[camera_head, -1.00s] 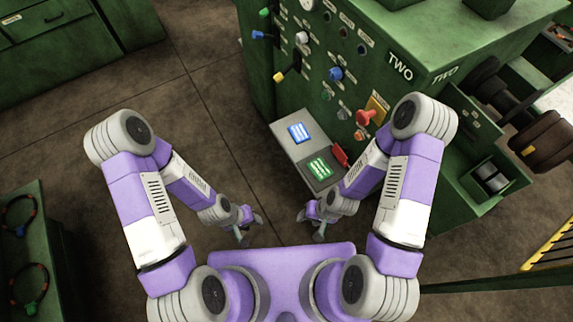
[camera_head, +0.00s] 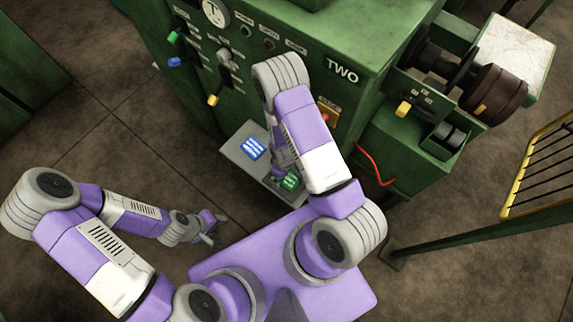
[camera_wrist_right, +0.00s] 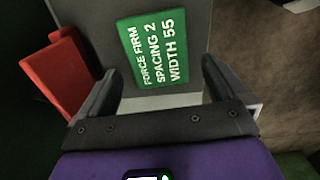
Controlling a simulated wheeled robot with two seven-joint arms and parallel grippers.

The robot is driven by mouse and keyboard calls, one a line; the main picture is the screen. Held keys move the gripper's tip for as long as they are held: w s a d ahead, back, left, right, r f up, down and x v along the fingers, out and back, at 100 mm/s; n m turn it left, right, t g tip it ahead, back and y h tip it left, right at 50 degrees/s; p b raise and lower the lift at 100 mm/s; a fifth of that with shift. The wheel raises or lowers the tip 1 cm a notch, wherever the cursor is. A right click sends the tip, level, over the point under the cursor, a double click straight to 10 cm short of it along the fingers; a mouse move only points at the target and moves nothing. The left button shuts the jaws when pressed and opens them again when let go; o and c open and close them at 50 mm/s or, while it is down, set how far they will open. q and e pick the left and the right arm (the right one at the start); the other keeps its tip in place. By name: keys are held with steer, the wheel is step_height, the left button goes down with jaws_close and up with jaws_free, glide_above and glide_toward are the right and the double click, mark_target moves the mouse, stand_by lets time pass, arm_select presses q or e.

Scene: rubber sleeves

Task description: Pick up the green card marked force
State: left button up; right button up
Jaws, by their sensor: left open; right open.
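The green card (camera_wrist_right: 158,53), printed FORCE FIRM, SPACING 2, WIDTH 55, lies flat on a grey shelf (camera_head: 236,153) on the front of the green machine. In the head view the green card (camera_head: 290,180) is partly hidden by my right arm. My right gripper (camera_wrist_right: 160,84) is open, its two fingers on either side of the card's near end in the wrist view; I cannot tell how high it is above the card. My left gripper (camera_head: 216,228) is open and empty over the floor, left of the shelf.
A blue card (camera_head: 253,148) lies on the same shelf, left of the green one. A red object (camera_wrist_right: 60,75) stands close beside the left finger in the wrist view. The machine (camera_head: 370,55) with levers and knobs rises behind. A yellow railing (camera_head: 535,165) stands at right.

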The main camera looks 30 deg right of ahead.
steer(key=shift+f, duration=0.9)
steer(key=shift+w, duration=0.1)
steer(key=shift+c, duration=0.3)
steer(key=c, duration=1)
steer(key=shift+r, duration=0.15)
